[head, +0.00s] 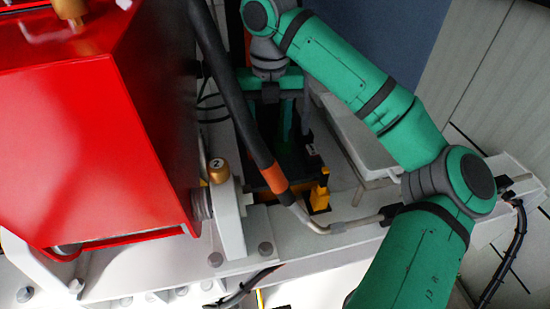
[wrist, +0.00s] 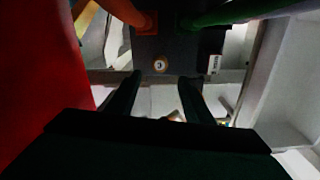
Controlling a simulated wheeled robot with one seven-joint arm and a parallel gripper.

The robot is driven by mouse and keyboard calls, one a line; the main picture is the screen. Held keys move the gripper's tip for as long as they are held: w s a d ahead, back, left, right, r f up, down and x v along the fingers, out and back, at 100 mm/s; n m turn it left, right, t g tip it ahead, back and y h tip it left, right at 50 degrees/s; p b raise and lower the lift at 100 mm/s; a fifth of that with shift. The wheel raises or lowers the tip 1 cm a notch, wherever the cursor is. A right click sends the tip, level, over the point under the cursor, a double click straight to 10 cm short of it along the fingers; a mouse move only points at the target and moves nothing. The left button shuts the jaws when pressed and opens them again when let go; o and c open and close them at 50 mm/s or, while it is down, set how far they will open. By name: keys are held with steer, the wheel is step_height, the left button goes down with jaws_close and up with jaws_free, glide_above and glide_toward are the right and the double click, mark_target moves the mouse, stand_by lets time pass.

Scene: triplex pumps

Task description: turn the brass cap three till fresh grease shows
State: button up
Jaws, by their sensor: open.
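Brass cap three (wrist: 160,66), a small round cap marked 3, shows in the wrist view against a dark block (wrist: 180,48). I cannot make it out in the head view, where my arm and a hose cover that area. My gripper (wrist: 159,77) is open. Its two dark fingers point toward the cap, one on each side in the picture, with nothing between them. I cannot tell how far the tips are from the cap. No grease can be made out on it.
A brass cap marked 2 (head: 218,170) sits on a pale bracket beside the red housing (head: 80,150). A dark hose with an orange band (head: 272,178) crosses in front of my gripper area. A yellow fitting (head: 319,195) stands near it. The wrist view is dim.

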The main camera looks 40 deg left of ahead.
step_height(320, 180, down, 10)
steer(key=shift+r, duration=0.2)
steer(key=shift+c, duration=0.2)
steer(key=c, duration=1)
